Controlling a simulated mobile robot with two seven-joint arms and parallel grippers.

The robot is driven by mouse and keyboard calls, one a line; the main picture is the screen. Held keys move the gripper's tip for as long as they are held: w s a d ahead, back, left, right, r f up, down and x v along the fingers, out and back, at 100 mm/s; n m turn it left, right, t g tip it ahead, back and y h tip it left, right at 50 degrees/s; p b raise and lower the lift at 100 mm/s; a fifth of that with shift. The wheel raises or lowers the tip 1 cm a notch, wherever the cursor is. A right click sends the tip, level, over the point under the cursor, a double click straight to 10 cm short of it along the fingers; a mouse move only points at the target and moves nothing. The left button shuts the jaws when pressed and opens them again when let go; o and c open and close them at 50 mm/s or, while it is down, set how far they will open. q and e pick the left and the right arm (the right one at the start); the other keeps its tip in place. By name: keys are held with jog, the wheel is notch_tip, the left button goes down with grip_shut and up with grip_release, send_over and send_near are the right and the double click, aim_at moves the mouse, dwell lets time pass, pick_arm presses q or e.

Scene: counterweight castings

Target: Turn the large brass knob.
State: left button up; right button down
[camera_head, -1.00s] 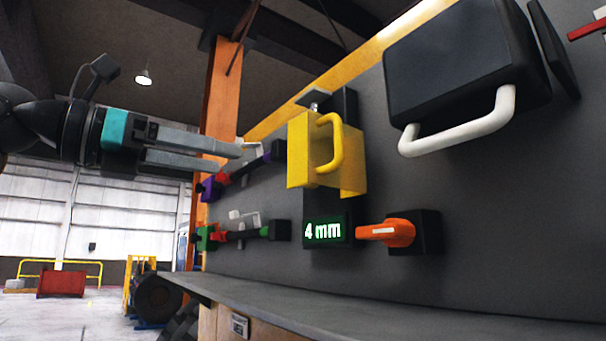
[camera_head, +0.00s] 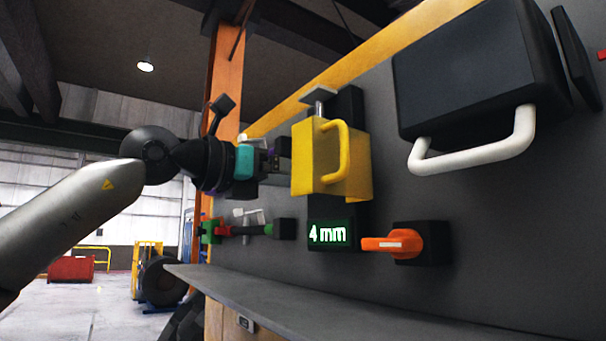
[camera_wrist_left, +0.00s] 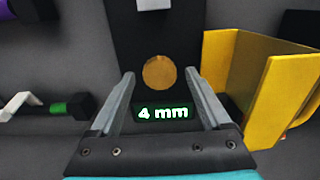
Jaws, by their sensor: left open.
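The large brass knob (camera_wrist_left: 158,72) shows in the left wrist view as a round brass face on a dark panel, above the green display (camera_wrist_left: 163,112) that reads "4 mm". In the head view the knob is hidden behind the yellow handled block (camera_head: 330,160). My left gripper (camera_wrist_left: 160,73) is open, its two fingers pointing at the panel on either side of the knob in the picture. I cannot tell whether they reach around it or stop short of it, and I see no contact. My right gripper is in neither view.
The yellow block stands close to the right finger in the left wrist view (camera_wrist_left: 265,90). An orange handle (camera_head: 395,242) and a black box with a white handle (camera_head: 480,150) are further right. A grey ledge (camera_head: 300,300) runs below. A green-ended lever (camera_head: 235,229) is lower left.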

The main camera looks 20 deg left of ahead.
pick_arm(q)
jog(key=shift+c, duration=0.3)
grip_shut()
dwell(0.3)
jog(key=shift+f+n+b, duration=0.1)
jog(key=shift+n+b, duration=0.75)
jog(key=shift+n, duration=0.05)
jog(key=n+b, duration=0.2)
jog(key=n, duration=0.5)
jog(key=n+b, duration=0.3)
jog(key=n, duration=0.4)
jog(key=n+b, duration=0.2)
jog(key=n, duration=0.5)
jog(key=shift+s+d+r+n+b, duration=0.1)
jog(key=shift+r+n+b, duration=0.2)
jog(key=shift+r+b, duration=0.1)
